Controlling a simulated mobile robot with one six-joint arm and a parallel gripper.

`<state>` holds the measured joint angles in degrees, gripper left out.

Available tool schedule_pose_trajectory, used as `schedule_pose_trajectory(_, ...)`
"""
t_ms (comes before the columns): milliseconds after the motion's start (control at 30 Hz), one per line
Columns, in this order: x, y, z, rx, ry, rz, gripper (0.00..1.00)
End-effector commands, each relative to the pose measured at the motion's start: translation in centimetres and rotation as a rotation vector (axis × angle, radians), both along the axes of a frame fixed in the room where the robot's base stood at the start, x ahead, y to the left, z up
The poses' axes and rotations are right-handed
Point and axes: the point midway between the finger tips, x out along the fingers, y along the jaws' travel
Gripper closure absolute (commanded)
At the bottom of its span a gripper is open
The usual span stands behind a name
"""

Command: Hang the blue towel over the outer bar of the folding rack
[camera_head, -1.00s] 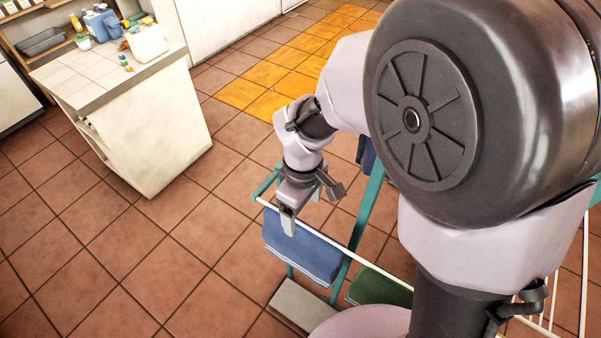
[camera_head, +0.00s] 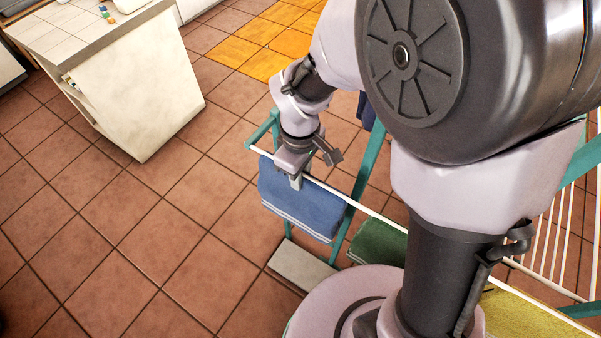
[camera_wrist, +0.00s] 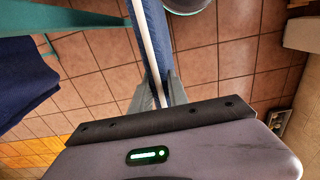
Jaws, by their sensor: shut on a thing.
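The blue towel (camera_head: 300,208) with pale stripes near its lower edge is draped over the white outer bar (camera_head: 372,213) of the folding rack. The rack has a teal frame (camera_head: 358,183). My gripper (camera_head: 296,182) is at the bar, shut on the towel near its top. In the wrist view the towel (camera_wrist: 155,30) runs up from between my fingers (camera_wrist: 160,95), with the white bar along it. The towel's far side is mostly hidden in the head view.
A green towel (camera_head: 378,243) hangs farther along the same bar. A dark blue cloth (camera_wrist: 25,80) hangs close by at left in the wrist view. A yellow cloth (camera_head: 520,313) lies at lower right. A white counter (camera_head: 130,85) stands left, with clear tiled floor (camera_head: 140,235) between.

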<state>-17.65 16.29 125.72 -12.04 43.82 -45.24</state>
Motion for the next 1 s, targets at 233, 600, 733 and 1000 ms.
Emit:
schedule_pose_trajectory(233, 0.0, 0.0, 1.1, 0.0, 0.0, 0.0, 1.0)
schedule_pose_trajectory(600, 0.0, 0.0, 7.7, 0.0, -0.001, 0.0, 1.0)
schedule_pose_trajectory(733, 0.0, 0.0, 9.9, 0.0, -0.001, 0.0, 1.0)
schedule_pose_trajectory(1000, 0.0, 0.0, 14.4, 0.0, -0.001, 0.0, 1.0)
